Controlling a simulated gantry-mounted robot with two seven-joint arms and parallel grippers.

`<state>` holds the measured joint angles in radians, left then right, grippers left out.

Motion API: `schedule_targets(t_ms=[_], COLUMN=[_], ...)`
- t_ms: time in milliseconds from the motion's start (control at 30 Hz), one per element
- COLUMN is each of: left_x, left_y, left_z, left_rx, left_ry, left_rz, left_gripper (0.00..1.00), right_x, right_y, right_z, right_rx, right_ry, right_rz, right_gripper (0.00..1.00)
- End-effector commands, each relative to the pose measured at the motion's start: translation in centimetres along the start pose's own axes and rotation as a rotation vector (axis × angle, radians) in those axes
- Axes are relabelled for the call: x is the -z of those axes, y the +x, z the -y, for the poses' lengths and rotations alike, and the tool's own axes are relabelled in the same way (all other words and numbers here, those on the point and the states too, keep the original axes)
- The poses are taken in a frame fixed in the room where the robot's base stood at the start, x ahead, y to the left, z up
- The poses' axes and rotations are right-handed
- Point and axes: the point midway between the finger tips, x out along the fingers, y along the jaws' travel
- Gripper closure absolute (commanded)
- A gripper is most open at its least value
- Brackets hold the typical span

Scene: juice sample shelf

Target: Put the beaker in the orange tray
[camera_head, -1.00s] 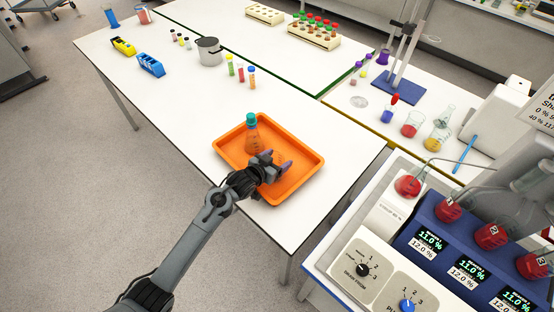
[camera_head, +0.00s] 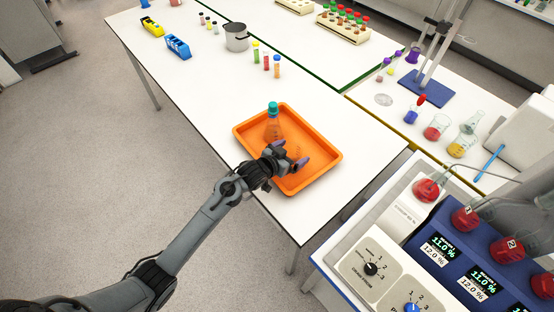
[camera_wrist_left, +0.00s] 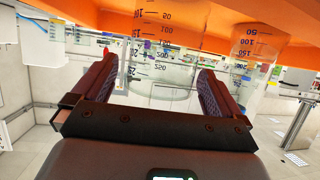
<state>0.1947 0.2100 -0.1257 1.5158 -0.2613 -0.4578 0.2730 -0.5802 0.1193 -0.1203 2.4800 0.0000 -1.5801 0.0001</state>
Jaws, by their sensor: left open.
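The orange tray (camera_head: 248,148) lies on the white bench near its front corner. The clear beaker (camera_head: 298,151) is hard to see in the head view, where only faint markings show between the fingers. In the left wrist view the graduated beaker (camera_wrist_left: 165,70) appears upside down against the orange tray (camera_wrist_left: 110,20), between the two fingers. My left gripper (camera_head: 291,155) is open, reaching over the tray's near side around the beaker. A gap shows beside each finger in the wrist view. My right gripper is in neither view.
A teal-capped flask (camera_head: 273,126) stands in the tray, close behind the gripper; a graduated vessel (camera_wrist_left: 258,45) shows right of the fingers. Several small vials and a metal pot (camera_head: 237,38) stand farther back. Bench left of the tray is clear.

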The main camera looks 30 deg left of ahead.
Motion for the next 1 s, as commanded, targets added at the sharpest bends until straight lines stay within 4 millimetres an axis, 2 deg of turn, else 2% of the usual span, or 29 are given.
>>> schedule_targets(t_ms=[200,400,700,867,967,1000], left_x=[0.0,0.0,-0.3,-3.0,-6.0,-7.2], left_y=[-4.2,-7.4,-9.8,-12.2,-15.5,-17.2], left_z=[0.0,0.0,-0.2,-1.6,-3.0,-3.7], left_rx=[-0.001,-0.001,0.003,0.043,0.083,0.096], left_ry=[0.003,0.002,0.003,0.011,0.017,0.018], left_rz=[0.001,0.001,0.011,0.123,0.263,0.328], left_gripper=[0.0,0.0,0.0,0.0,0.0,0.0], right_x=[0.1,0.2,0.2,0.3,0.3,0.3], right_y=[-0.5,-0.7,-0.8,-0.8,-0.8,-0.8], right_z=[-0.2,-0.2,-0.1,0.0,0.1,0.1], right_rx=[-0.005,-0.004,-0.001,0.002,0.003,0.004], right_ry=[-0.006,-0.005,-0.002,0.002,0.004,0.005], right_rz=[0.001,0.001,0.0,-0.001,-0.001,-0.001], right_gripper=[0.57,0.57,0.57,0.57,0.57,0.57])
